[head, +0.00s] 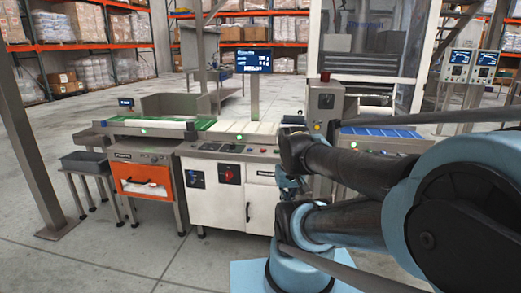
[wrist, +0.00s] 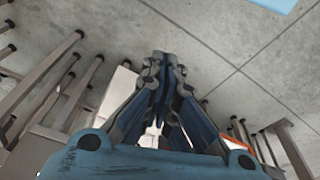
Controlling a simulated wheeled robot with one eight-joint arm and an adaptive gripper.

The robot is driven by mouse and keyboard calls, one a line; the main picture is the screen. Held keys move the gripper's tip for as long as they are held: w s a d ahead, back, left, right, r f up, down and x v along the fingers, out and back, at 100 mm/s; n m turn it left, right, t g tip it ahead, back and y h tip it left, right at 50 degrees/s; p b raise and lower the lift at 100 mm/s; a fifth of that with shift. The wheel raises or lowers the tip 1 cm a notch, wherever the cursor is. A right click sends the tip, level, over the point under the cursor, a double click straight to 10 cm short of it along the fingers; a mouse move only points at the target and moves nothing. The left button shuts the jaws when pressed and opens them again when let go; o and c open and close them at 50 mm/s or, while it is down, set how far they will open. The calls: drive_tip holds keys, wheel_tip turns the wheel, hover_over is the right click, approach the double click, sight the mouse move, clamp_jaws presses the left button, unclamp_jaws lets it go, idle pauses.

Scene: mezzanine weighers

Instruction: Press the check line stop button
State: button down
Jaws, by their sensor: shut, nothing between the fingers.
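A white and steel check line machine (head: 262,215) stands at the middle of the head view. Its front strip (head: 245,148) carries several small buttons and lights, one of them red near the right end. A red rotary switch (head: 229,174) is on its front panel. I cannot tell which control is the stop button. In the head view my gripper is mostly hidden behind my arm. In the wrist view my gripper (wrist: 161,56) is shut and empty, with bare floor beyond its tips; no button shows there.
An orange-fronted machine (head: 143,181) adjoins on the left, with a grey bin (head: 84,161) on a stand farther left. A grey control box (head: 326,103) with a red top lamp rises at the right. A steel post (head: 27,135) stands far left. The front floor is clear.

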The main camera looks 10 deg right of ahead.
drive_tip(key=shift+w+d, duration=0.1)
drive_tip(key=shift+w, duration=0.3)
drive_tip(key=w+r+n+t, duration=0.2)
drive_tip(key=w+r, duration=0.3)
drive_tip(key=w, duration=0.7)
drive_tip(key=w+r+n+t, duration=0.1)
drive_tip(key=w+r, duration=0.5)
drive_tip(key=w, duration=0.6)
drive_tip(key=n+t+h, duration=0.1)
drive_tip(key=n+t, duration=0.3)
drive_tip(key=n, duration=0.1)
hover_over(263, 150)
wheel_tip(263, 150, down, 2)
drive_tip(key=f, duration=0.1)
drive_tip(key=shift+w+a+r+m, duration=0.2)
drive_tip(key=shift+a+r+m, duration=0.1)
drive_tip(key=shift+a, duration=0.15)
drive_tip(key=shift+f, duration=0.15)
drive_tip(key=shift+f, duration=4.25)
